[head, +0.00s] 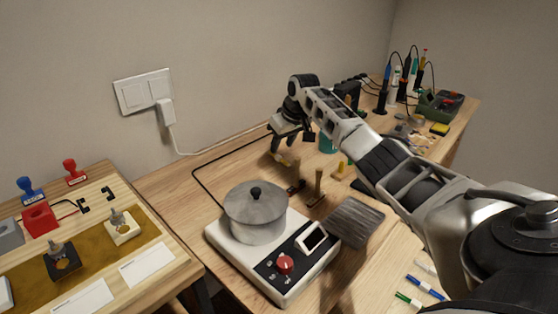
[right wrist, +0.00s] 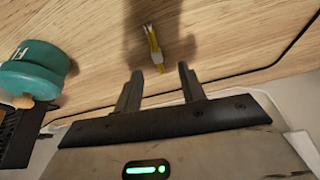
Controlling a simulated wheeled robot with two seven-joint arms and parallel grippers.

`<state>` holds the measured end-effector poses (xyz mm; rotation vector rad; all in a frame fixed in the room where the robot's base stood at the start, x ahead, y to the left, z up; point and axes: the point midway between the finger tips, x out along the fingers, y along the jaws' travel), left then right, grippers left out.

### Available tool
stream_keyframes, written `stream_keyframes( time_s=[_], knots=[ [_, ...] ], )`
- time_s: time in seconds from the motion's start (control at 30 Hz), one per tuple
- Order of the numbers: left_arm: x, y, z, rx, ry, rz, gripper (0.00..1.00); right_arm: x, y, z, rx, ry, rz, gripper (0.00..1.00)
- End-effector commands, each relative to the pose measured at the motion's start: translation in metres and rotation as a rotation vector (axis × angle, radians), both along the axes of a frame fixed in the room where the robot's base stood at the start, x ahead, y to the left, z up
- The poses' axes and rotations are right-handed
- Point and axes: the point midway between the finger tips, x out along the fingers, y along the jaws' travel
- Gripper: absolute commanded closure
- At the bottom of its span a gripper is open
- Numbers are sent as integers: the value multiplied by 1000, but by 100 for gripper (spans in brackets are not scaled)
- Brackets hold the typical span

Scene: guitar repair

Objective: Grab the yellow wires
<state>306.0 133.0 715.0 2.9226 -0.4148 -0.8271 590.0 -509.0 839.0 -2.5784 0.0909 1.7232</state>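The yellow wires (right wrist: 155,47) show in the right wrist view as a thin, short yellow bundle with a pale end, lying on the wooden tabletop. My right gripper (right wrist: 160,70) is open and empty. Its two fingers point toward the wires, and the lower end of the bundle shows in the gap between the fingertips. I cannot tell how high the fingers are above the table. In the head view my right gripper (head: 283,152) hangs over the table behind the pot, with a small yellowish piece just below it. My left gripper is not in view.
A grey lidded pot (head: 256,214) stands on a white hot plate (head: 272,262). A green round container (right wrist: 35,70) is left of the gripper in the wrist view. A black cable (right wrist: 275,55) runs along the table. Upright tools (head: 402,85) stand at the back right.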

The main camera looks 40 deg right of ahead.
Motion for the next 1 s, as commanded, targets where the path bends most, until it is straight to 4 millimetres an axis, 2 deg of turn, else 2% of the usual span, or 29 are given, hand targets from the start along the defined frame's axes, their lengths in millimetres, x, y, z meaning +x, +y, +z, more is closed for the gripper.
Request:
stream_keyframes(
  time_s=[0.2, 0.3, 0.63, 0.67, 0.7, 0.8, 1.0],
  knots=[
    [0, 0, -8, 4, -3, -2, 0, 10, -5, -31, 3, 1, -2, 60],
    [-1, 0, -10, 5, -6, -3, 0, 14, -5, -41, 3, 0, -1, 60],
    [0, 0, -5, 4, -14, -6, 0, 16, -5, -45, 0, 0, 1, 60],
    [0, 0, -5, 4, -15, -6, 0, 16, -5, -45, 0, 0, 0, 66],
    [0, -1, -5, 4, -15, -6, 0, 16, -5, -45, 0, 0, 0, 77],
    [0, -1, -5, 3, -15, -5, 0, 16, -5, -45, 0, 0, 0, 100],
    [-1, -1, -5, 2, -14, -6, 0, 16, -5, -44, 0, 0, 0, 100]
  ],
)
